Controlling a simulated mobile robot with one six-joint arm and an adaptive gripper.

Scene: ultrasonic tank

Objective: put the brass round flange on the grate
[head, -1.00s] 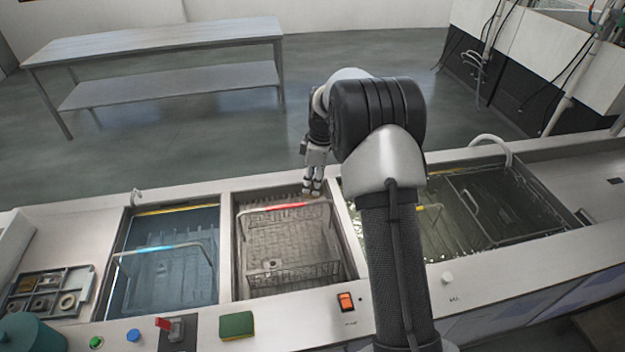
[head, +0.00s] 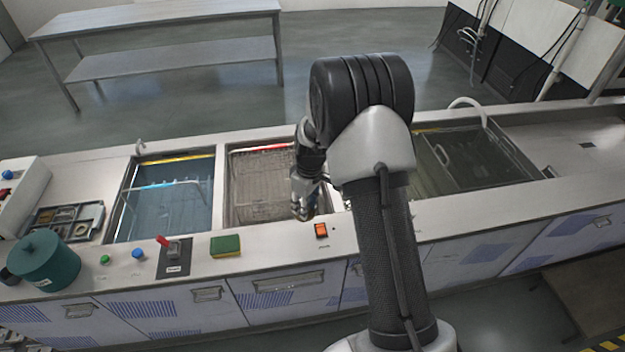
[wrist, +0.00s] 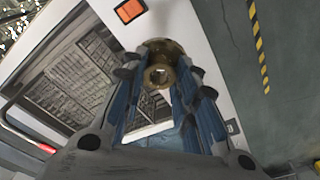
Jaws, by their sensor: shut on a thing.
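The brass round flange (wrist: 172,50) is between the fingers of my gripper (wrist: 160,78) in the wrist view, its hub and central hole facing the camera. My gripper is shut on it. In the head view my gripper (head: 305,208) points down over the front right part of the middle tank, close to the front ledge. The flange is too small to make out clearly there. A wire mesh basket (head: 262,170) with a red handle is in the middle tank; it also shows in the wrist view (wrist: 85,85). I cannot tell for certain which surface is the grate.
An orange switch (head: 321,230) is on the ledge beside my gripper. A green sponge (head: 226,246), a red lever switch (head: 172,256) and a teal pot (head: 45,262) stand further left. A parts tray (head: 65,220) is left of the blue-water tank (head: 165,205). The right tank holds a dark basket (head: 480,150).

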